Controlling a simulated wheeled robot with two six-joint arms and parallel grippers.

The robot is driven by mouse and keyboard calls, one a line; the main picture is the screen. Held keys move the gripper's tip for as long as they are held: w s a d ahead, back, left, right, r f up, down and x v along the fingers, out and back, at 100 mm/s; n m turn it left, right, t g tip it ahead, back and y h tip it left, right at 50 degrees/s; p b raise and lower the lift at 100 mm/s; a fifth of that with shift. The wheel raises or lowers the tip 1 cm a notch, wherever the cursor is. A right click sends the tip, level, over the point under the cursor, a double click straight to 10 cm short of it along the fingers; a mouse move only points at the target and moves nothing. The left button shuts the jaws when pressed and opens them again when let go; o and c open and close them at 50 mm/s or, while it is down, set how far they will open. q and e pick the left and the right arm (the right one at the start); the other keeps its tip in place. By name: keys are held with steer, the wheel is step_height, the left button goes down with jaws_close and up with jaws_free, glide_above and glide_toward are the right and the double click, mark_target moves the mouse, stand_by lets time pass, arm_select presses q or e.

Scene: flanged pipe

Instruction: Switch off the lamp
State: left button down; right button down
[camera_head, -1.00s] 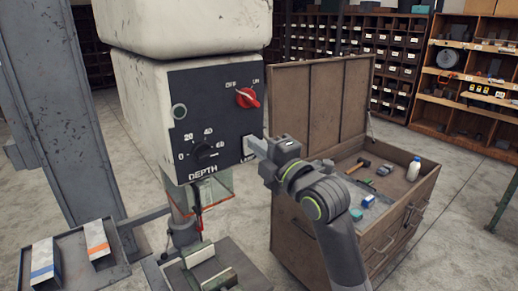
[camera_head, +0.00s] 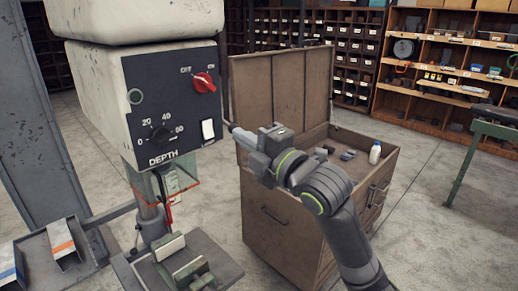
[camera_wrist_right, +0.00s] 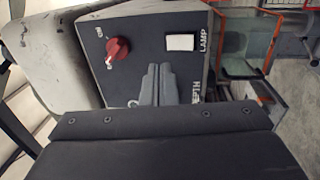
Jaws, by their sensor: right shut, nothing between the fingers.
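The lamp switch is a white rocker (camera_head: 208,129) at the lower right of the dark control panel (camera_head: 178,103) on the drill press head. In the right wrist view the white rocker (camera_wrist_right: 180,43) has the label LAMP beside it. My right gripper (camera_head: 232,127) is shut and empty, just to the right of the panel and apart from the rocker. In the right wrist view its closed fingertips (camera_wrist_right: 158,70) point at the panel, near the rocker. Whether the lamp is lit cannot be told. My left gripper is not in view.
A red OFF/ON knob (camera_head: 204,83) sits above the rocker, and a black DEPTH dial (camera_head: 160,134) is to its left. A clear guard (camera_head: 178,180) hangs below the head. An open-lidded tool cabinet (camera_head: 270,215) stands behind my right arm.

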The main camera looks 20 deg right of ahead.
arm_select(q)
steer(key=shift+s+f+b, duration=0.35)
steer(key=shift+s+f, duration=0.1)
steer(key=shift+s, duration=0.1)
arm_select(e)
steer(key=s, duration=0.1)
steer(key=s+d, duration=0.1)
steer(key=s, duration=0.2)
steer(key=shift+s+d+r, duration=0.2)
steer(key=shift+s+r, duration=0.05)
steer(key=shift+r, duration=0.15)
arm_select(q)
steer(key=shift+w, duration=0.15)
arm_select(e)
steer(key=shift+s, duration=0.1)
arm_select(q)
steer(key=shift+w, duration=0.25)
